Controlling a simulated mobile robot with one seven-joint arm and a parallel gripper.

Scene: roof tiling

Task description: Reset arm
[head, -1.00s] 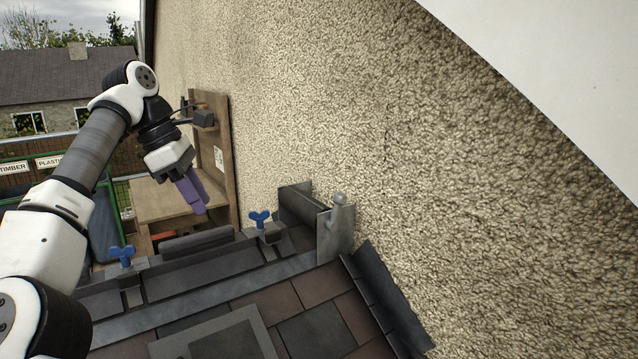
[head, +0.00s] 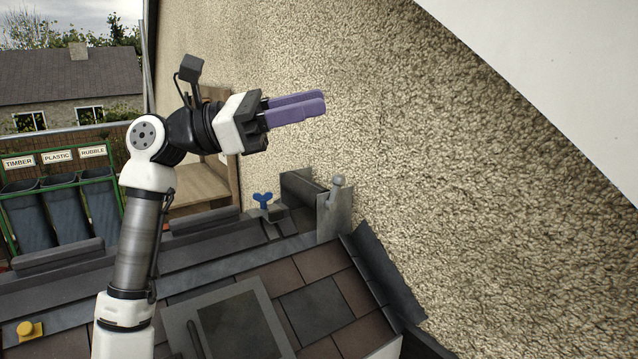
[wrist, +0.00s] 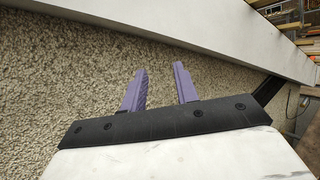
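My gripper (head: 318,103) has two purple fingers and is raised above the roof, pointing right toward the pebble-dashed wall (head: 400,150). In the wrist view my gripper (wrist: 160,78) shows its fingers apart with nothing between them, only wall behind. The gripper is open and empty. In the head view the two fingers overlap, so their gap is hard to see there.
Below are roof tiles (head: 312,305), a framed roof hatch (head: 236,325), a grey gutter end with a blue wing clamp (head: 263,200), and a yellow knob (head: 28,329). A wooden shelf unit (head: 200,185) stands behind my arm. Labelled bins (head: 62,212) are at the left.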

